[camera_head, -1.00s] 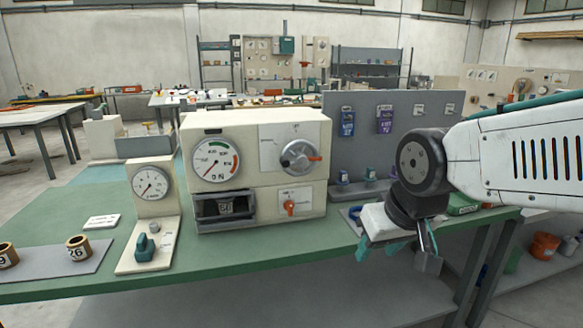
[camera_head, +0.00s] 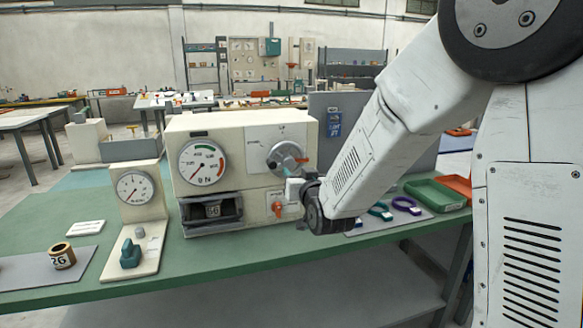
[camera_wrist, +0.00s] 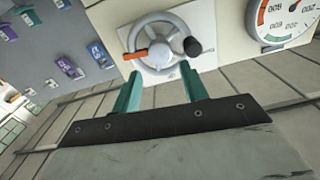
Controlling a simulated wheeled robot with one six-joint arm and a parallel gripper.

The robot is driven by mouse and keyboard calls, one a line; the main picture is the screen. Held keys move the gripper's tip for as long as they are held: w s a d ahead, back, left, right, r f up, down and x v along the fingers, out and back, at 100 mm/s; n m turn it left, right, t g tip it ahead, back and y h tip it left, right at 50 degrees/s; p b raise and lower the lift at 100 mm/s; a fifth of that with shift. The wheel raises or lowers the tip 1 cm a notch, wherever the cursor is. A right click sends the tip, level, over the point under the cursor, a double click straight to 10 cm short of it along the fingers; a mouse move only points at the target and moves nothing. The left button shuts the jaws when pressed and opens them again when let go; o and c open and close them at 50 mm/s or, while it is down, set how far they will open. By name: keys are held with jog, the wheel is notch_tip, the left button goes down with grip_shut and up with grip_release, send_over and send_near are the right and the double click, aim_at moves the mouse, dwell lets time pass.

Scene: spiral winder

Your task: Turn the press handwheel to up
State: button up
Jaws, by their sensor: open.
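The press (camera_head: 240,150) is a cream box with a round gauge (camera_head: 203,162) and a dark opening holding a block marked with a number. Its grey handwheel (camera_head: 286,158) is on the upper right plate, with an orange pointer toward the right in the head view. In the wrist view the handwheel (camera_wrist: 146,30) has its orange pointer to the left and a black knob at its right. My gripper (camera_wrist: 160,71) is open and empty, its teal fingers apart just short of the wheel. In the head view my wrist hides most of the fingers.
An orange-handled switch (camera_head: 277,207) sits below the handwheel, close to my wrist. A smaller gauge stand (camera_head: 137,205) is left of the press. The green bench front (camera_head: 220,262) is clear.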

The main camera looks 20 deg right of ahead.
aim_at(290, 164)
jog(key=w, duration=0.6)
jog(key=c, duration=0.7)
